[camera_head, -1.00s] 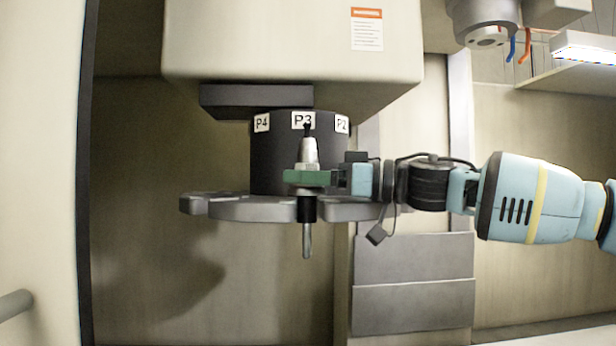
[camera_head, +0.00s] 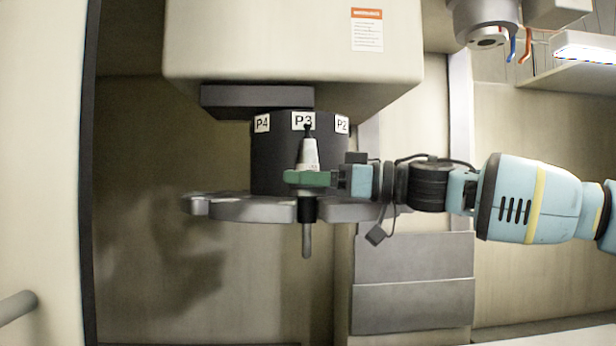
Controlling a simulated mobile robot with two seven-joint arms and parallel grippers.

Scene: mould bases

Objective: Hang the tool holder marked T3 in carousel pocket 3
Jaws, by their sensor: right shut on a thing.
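The tool holder (camera_head: 308,155) is upright, with a silver cone on top, a dark collar and a grey shank pointing down. My right gripper (camera_head: 308,179), with green fingers, comes from the right and is shut on it. No T3 mark is readable on it. The carousel (camera_head: 268,160) has a dark drum with labels P4, P3 (camera_head: 303,121) and P2, and a grey pocket disc (camera_head: 240,208) below. The holder is in front of the drum under the P3 label. The gripper hides pocket 3, so I cannot tell whether the holder sits in it. My left gripper is not in view.
A large beige housing (camera_head: 290,45) with an orange-topped notice hangs above the carousel. A spindle-like grey cylinder (camera_head: 487,25) with blue and orange hoses is at the upper right. Grey panels (camera_head: 415,290) stand below my right arm. Space left of the disc is free.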

